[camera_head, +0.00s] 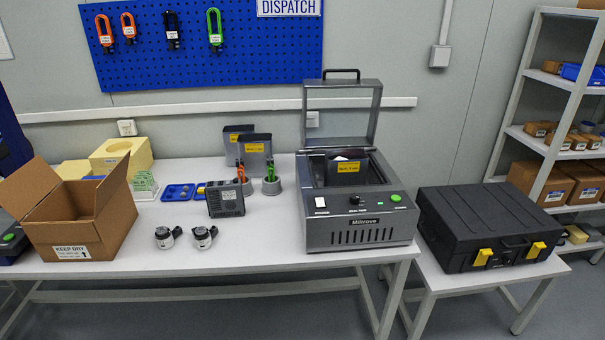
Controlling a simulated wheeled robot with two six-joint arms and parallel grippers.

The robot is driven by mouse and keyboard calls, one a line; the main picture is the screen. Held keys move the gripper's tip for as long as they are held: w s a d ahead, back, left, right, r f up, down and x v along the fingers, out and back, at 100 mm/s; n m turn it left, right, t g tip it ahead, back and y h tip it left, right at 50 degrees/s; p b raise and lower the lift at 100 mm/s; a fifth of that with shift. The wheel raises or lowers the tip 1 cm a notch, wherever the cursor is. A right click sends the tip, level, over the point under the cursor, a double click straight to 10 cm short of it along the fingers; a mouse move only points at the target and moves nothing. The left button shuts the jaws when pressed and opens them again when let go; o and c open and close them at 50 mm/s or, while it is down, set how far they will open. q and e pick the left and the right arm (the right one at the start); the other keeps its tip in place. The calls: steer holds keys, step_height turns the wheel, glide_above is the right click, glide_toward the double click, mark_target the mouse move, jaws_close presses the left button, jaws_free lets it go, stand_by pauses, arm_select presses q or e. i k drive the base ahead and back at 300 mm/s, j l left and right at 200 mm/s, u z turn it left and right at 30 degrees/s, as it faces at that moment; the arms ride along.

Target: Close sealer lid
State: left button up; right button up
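The sealer (355,227) is a dark grey box-shaped machine on the right end of the white table. Its lid (342,110) is a grey frame with a clear window and a black handle on top. The lid stands open, about upright, at the sealer's back edge. A dark pouch or packet with a yellow label (348,167) lies inside the sealer's chamber. The front panel has a white switch, a black knob and a lit green button. Neither of my grippers is in view.
An open cardboard box (80,228) stands at the table's left. A black case (485,225) sits on a lower table at right. The front middle of the table is clear.

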mark_target(324, 142)
steer(key=i+l+u, duration=0.1)
steer(key=l, duration=0.3)
steer(key=i+l, duration=0.15)
steer(key=l, duration=0.2)
steer(key=i+l+u, duration=0.15)
steer(key=l, duration=0.25)
steer(key=i+l+u, duration=0.1)
steer(key=l, duration=0.3)
